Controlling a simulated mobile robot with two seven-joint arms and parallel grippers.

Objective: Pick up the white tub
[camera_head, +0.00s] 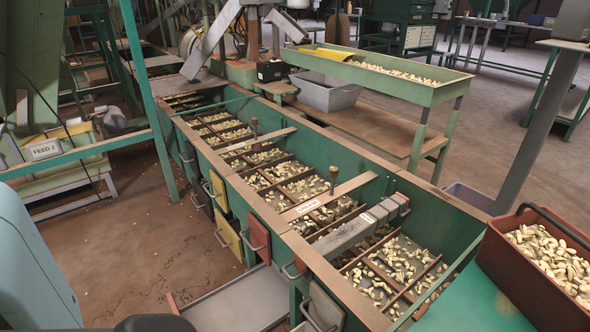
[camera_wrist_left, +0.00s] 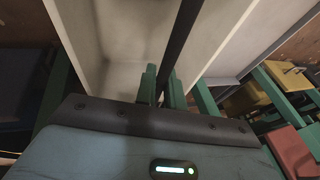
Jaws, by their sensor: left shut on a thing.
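In the left wrist view the white tub (camera_wrist_left: 125,75) fills the upper middle. I see its pale inner walls and a corner of its inside, which looks empty. A dark bar-like handle (camera_wrist_left: 182,40) crosses in front of it. The green fingers of my left gripper (camera_wrist_left: 163,84) are shut on this handle, one on each side. The tub's outer base is hidden. In the head view I cannot make out the white tub or my left gripper for sure. My right gripper is in neither view.
A long green hopper bench (camera_head: 340,150) with several nut compartments runs across the head view. Yellow (camera_head: 228,234) and red (camera_head: 257,240) drawers hang on its front, above a grey tray (camera_head: 240,300). A red tub (camera_head: 500,262) of nuts stands at right. Brown floor lies open at left.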

